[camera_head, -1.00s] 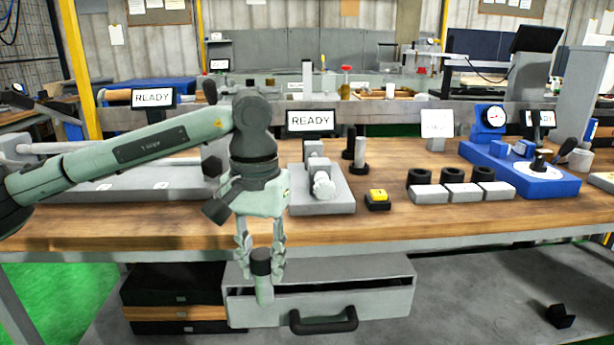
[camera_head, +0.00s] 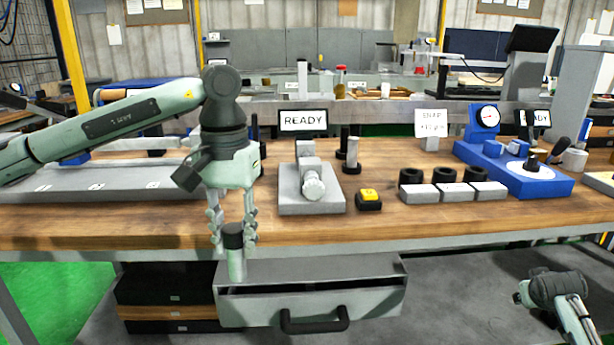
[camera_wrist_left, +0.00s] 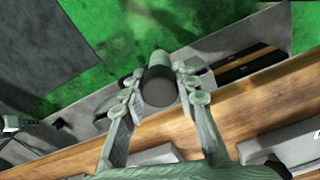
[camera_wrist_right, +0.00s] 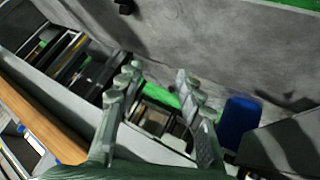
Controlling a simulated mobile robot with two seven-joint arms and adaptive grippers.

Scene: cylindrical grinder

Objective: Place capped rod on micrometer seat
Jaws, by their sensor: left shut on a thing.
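The capped rod (camera_head: 236,264), a pale grey-green cylinder with a dark cap (camera_head: 233,236) on top, hangs upright in my left gripper (camera_head: 232,232). The fingers are shut around the cap, in front of the bench edge. In the left wrist view the dark cap end (camera_wrist_left: 159,87) sits between the fingertips. I cannot tell for sure which fixture is the micrometer seat. A grey block fixture with a round knob (camera_head: 312,186) stands right of my left gripper. A blue stand with a dial gauge (camera_head: 488,118) stands further right. My right gripper (camera_wrist_right: 155,82) is open and empty.
A long grey plate (camera_head: 110,185) lies at the left.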

